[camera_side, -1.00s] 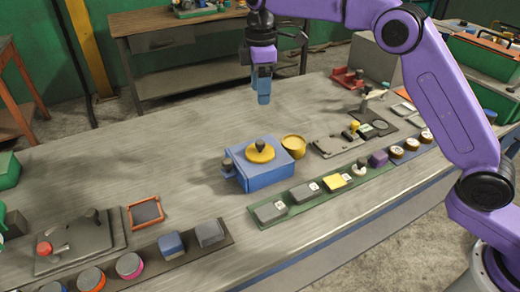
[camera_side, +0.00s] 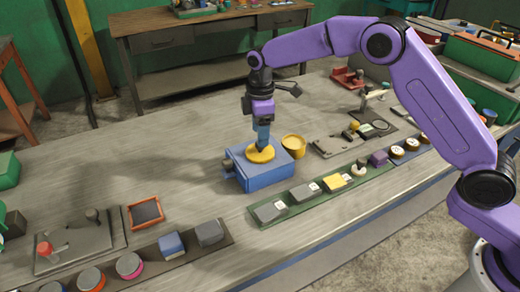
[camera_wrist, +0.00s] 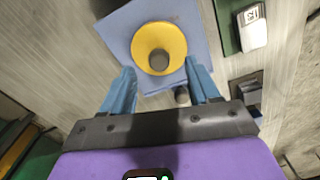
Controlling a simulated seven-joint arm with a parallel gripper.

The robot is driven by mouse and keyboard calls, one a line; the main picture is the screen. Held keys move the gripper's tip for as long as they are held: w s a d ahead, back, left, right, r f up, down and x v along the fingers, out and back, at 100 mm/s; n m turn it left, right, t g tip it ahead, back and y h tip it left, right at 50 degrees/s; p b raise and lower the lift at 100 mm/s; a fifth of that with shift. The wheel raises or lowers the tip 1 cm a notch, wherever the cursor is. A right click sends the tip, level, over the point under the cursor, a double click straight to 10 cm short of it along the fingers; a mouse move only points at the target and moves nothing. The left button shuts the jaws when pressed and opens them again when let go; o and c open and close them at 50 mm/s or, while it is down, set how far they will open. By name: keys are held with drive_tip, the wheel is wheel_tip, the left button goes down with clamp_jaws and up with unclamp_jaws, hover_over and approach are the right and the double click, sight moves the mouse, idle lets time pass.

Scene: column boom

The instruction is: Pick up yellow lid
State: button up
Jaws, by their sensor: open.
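The yellow lid (camera_side: 261,154) is a round disc with a dark knob. It rests on top of a blue box (camera_side: 265,176) on the table. In the wrist view the lid (camera_wrist: 173,38) lies just beyond my fingertips, with its dark knob (camera_wrist: 158,60) between the lines of the two fingers. My gripper (camera_side: 263,138) points straight down above the lid. In the wrist view my gripper (camera_wrist: 160,78) has its two blue fingers spread apart with nothing held. In the side view the fingers partly hide the knob, and I cannot tell whether they touch it.
A green strip (camera_side: 295,208) with several blocks lies in front. A dark strip (camera_side: 140,266) with blocks and round pieces lies front left.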

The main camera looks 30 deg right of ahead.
drive_tip(key=shift+f, duration=2.25)
clamp_jaws()
drive_tip(key=shift+r, duration=0.1)
